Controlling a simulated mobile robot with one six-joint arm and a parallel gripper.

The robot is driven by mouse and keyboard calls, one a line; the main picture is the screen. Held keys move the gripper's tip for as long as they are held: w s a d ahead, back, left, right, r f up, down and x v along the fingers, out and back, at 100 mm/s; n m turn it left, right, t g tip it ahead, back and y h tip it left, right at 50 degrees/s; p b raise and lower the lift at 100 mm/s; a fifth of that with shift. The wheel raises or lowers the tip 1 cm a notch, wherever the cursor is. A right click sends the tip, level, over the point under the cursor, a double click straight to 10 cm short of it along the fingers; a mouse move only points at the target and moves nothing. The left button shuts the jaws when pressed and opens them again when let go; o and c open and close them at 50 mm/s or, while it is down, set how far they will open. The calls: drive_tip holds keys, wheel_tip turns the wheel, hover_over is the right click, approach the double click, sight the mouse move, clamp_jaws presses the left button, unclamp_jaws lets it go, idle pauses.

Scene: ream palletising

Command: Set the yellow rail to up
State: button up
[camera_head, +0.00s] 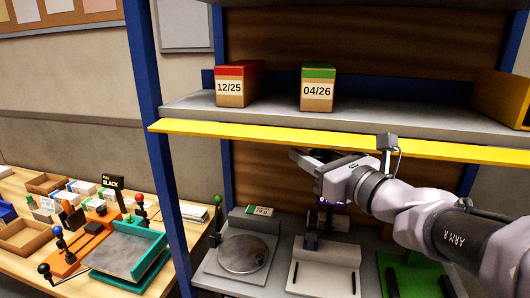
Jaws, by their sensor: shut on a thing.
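The yellow rail (240,134) is a long flat strip along the front edge of the upper shelf. It runs from the left blue post towards the right edge of the view, in front of the shelf board. Its exact tilt is hard to tell. My gripper (306,158) is at the rail's lower edge, near its middle, with the arm coming in from the lower right. The jaws are shut on the rail, though the contact itself is small and partly hidden by the gripper body.
Cartons marked 12/25 (230,88) and 04/26 (318,89) stand on the upper shelf (275,108). Below are a round-plate scale (243,254), a white device (325,272) and a green device (415,278). A wooden bench (105,286) with trays and levers stands at left.

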clamp_jaws()
idle(1.1)
